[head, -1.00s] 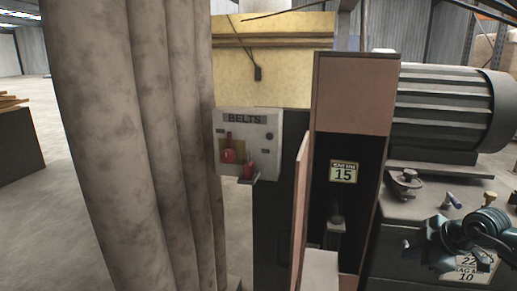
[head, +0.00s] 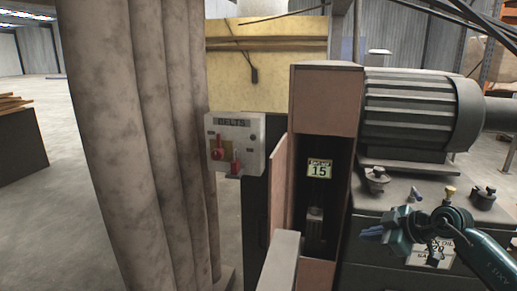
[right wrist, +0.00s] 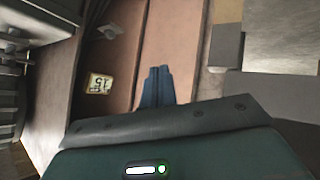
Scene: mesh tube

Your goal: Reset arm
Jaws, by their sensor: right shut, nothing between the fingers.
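My right gripper (head: 376,233) comes in from the lower right of the head view, in front of the dark machine cabinet. Its blue fingers are together and empty, pointing left. In the right wrist view the shut fingers (right wrist: 156,87) point at a brownish panel (right wrist: 170,40), with nothing between them. My left gripper is not in the head view.
A large motor (head: 415,110) sits on the dark cabinet (head: 375,205) at right. An open tan housing (head: 325,100) with a "15" label (head: 319,169) stands left of it. A control box (head: 236,144) with red switches and thick grey mesh tubes (head: 130,140) stand further left.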

